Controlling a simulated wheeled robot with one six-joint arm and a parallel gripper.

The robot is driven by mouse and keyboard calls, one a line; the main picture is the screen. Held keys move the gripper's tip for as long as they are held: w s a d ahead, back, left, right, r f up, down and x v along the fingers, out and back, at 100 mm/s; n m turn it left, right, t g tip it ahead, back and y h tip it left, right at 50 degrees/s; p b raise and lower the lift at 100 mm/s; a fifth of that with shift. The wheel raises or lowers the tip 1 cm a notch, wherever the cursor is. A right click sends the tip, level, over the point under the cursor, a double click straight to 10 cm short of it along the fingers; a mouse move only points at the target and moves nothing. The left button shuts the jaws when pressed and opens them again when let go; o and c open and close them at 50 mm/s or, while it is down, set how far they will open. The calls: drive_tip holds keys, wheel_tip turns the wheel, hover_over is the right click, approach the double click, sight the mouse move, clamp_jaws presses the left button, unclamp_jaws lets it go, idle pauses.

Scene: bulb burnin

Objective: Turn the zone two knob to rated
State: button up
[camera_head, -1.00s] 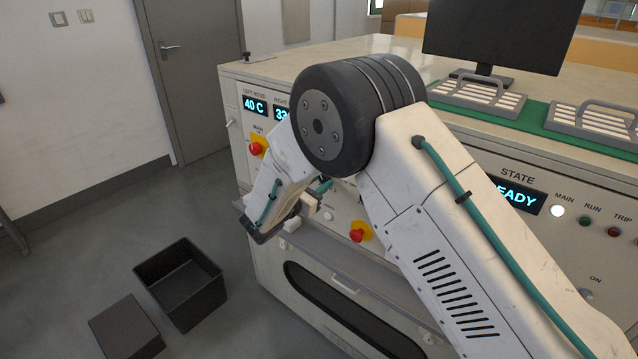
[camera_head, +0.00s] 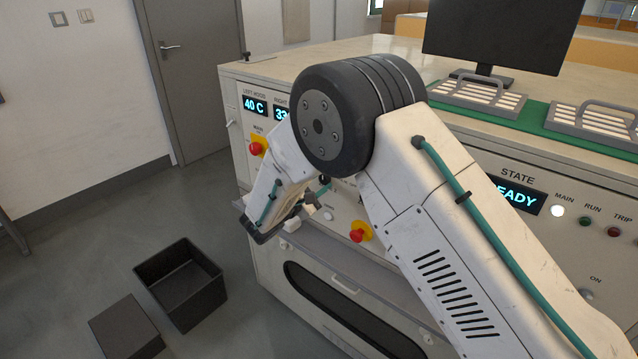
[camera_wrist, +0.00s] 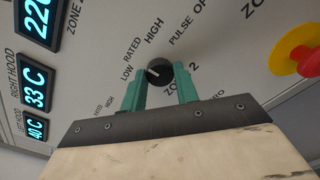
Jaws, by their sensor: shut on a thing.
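The zone two knob (camera_wrist: 158,70) is a small black dial with a white pointer mark, on the pale panel in the wrist view. LOW, RATED, HIGH and PULSE are printed around it, and ZONE 2 is printed beside it, partly covered by a finger. The mark points left and slightly down in the picture, nearest to LOW. My gripper (camera_wrist: 161,78) has its two teal fingers on either side of the knob, shut on it. In the head view my gripper (camera_head: 321,190) is at the panel front, and my arm hides the knob.
A red emergency button on a yellow base (camera_wrist: 306,57) is right of the knob. Displays (camera_wrist: 36,82) line the left side. In the head view another red button (camera_head: 359,232) sits below my arm. A black open bin (camera_head: 181,284) stands on the floor.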

idle(0.3)
drive_tip(key=o, duration=1)
drive_tip(key=v, duration=0.8)
